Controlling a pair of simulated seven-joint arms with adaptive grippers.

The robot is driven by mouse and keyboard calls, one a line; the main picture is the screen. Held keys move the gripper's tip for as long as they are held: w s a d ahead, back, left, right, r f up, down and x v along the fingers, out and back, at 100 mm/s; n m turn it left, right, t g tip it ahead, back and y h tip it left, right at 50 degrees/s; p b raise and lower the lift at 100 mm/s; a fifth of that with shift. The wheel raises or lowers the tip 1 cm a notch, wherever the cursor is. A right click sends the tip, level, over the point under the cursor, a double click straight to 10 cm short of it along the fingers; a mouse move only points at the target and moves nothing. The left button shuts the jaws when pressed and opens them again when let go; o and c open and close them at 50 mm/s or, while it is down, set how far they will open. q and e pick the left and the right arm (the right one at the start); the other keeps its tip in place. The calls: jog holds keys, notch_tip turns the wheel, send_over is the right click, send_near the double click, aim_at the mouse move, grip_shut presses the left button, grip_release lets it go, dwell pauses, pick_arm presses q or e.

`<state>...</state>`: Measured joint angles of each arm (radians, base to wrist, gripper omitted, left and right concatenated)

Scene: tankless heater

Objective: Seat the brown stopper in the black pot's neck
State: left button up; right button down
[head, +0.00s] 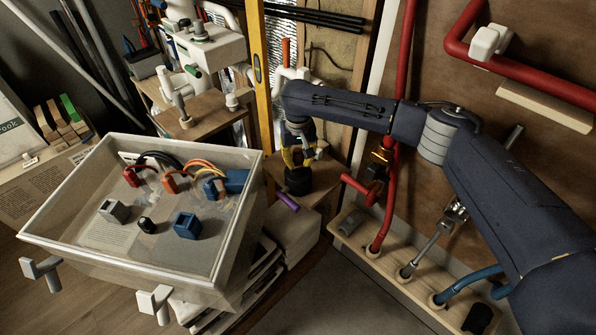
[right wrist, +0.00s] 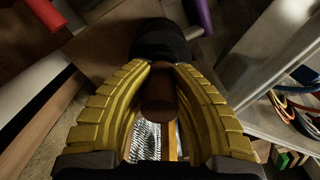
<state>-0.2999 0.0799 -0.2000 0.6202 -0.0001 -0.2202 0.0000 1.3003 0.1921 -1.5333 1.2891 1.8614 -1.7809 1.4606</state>
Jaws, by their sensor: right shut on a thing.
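The black pot (head: 298,184) stands on a wooden block beside the clear bin, and its dark body also shows in the right wrist view (right wrist: 160,38). My right gripper (head: 299,157) is directly above the pot, yellow fingers pointing down. In the right wrist view its fingers (right wrist: 158,85) are shut on the brown stopper (right wrist: 158,103). The stopper's far end is at or close to the pot; the neck is hidden, so I cannot tell whether it is inside. The stopper is not clearly visible in the head view. My left gripper is not in view.
A purple cylinder (head: 288,202) lies close to the pot. The clear bin (head: 236,255) with several blocks and cables is to the left. A yellow level (head: 257,75) stands upright behind. Red pipes (head: 396,140) and a valve (head: 379,165) are to the right.

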jog(key=shift+f, duration=0.7)
dwell(0.9)
jog(key=c, duration=1.2)
grip_release()
jog(key=shift+c, duration=0.2)
